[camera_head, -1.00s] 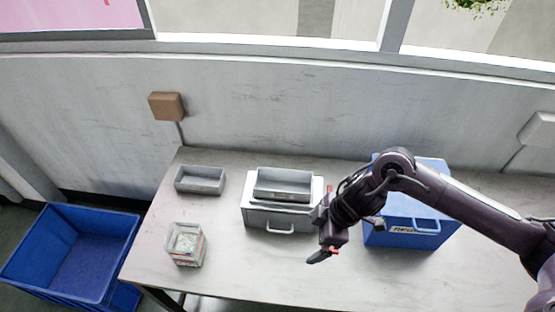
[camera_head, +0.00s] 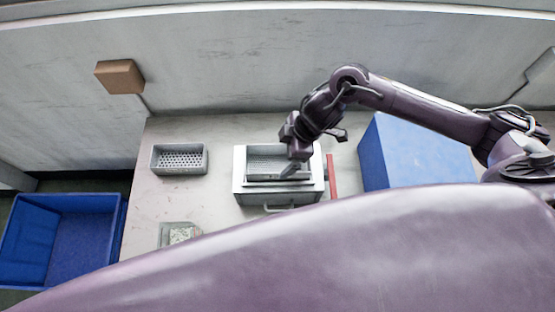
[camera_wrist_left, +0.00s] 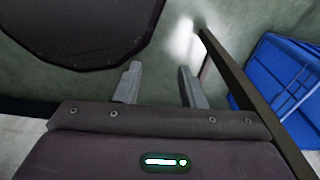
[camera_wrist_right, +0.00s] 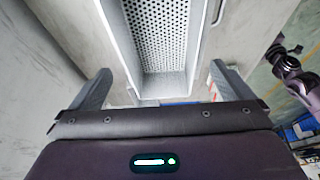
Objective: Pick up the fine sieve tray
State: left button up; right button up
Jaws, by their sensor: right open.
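A grey tray with small holes in its floor, which looks like the fine sieve tray (camera_head: 262,165), sits on a light grey box with a front handle (camera_head: 240,185). My right gripper (camera_head: 292,165) is over the tray's right part. In the right wrist view, the perforated tray (camera_wrist_right: 160,45) lies ahead between the two spread fingers of the right gripper (camera_wrist_right: 158,80); I cannot tell whether they touch it. A second grey tray (camera_head: 180,148) with larger-looking holes lies to the left on the table. My left gripper (camera_wrist_left: 160,82) is open and empty, away from the table objects.
A blue box (camera_head: 400,150) stands right of the grey box, with a red strip (camera_head: 331,175) between them. A small container (camera_head: 180,234) is at the front left. A blue crate (camera_head: 65,240) is left of the table (camera_head: 140,205). My own purple body part hides the table's front.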

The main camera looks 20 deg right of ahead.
aim_at(280, 166)
jog(key=x, duration=0.3)
jog(key=shift+a+f+p, duration=0.1)
jog(key=shift+f+p, duration=0.15)
jog(key=shift+p, duration=0.05)
jog(key=shift+f, duration=0.15)
jog(key=c, duration=1)
pick_arm(q)
jog(key=shift+w+r, duration=0.55)
jog(key=shift+w, duration=0.05)
pick_arm(e)
jog(key=shift+o, duration=0.2)
jog(key=shift+w, duration=0.1)
notch_tip(280, 166, up, 20)
